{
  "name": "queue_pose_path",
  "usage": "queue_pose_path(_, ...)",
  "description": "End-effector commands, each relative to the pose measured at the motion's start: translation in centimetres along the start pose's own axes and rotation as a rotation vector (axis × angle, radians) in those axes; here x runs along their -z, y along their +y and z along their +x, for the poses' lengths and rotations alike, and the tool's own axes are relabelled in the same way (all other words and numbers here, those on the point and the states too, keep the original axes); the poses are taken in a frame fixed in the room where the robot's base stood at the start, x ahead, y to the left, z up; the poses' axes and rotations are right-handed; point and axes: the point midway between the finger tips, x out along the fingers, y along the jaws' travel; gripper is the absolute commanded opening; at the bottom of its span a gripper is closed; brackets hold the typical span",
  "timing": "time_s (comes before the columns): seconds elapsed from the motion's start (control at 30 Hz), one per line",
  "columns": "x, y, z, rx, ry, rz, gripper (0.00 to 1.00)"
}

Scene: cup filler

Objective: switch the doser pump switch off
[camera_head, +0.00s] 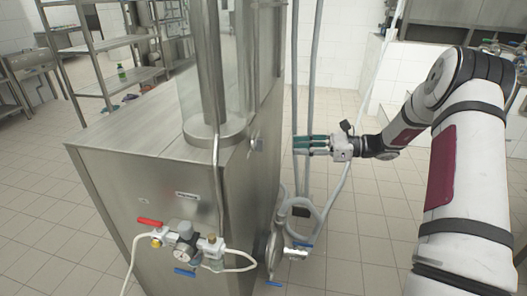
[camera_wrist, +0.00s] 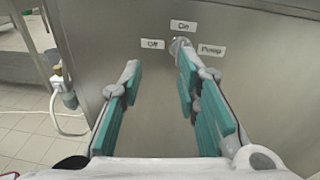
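The doser pump switch (camera_wrist: 178,43) is a small grey switch on the steel panel, below the "On" label (camera_wrist: 183,26), with "Off" (camera_wrist: 152,44) to its left and "Pump" (camera_wrist: 211,50) to its right. The right fingertip partly covers it, so its lever position cannot be read. In the head view, a small fitting (camera_head: 257,144) that looks like the switch sits on the cabinet's right face. My gripper (camera_wrist: 157,60) is open and empty, its teal-padded fingers pointing at the panel. In the head view my gripper (camera_head: 297,144) appears just right of the switch, seemingly apart from it.
The steel cabinet (camera_head: 120,150) carries a clear cylinder. A valve and gauge assembly (camera_head: 185,250) with a white hose is on its front. Grey pipes (camera_head: 311,60) and a coiled hose (camera_head: 302,212) are near the gripper.

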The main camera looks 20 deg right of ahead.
Motion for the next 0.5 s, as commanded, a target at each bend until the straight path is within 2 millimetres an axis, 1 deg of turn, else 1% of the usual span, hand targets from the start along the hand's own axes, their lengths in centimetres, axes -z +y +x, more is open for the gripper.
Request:
queue_pose_path(0.03,1.4,-0.9,-0.6,0.029,-0.031,0.026,0.30)
queue_pose_path(0.1,2.2,-1.6,-1.3,0.058,-0.063,0.051,0.30)
queue_pose_path(0.2,2.8,-2.2,-1.7,0.079,-0.087,0.068,0.30)
queue_pose_path(0.27,2.9,-2.3,-1.5,0.083,-0.092,0.072,0.30)
queue_pose_path(0.37,2.7,-2.4,-0.6,0.081,-0.093,0.072,0.30)
queue_pose_path(0.5,2.6,-2.5,1.7,0.079,-0.092,0.073,0.30)
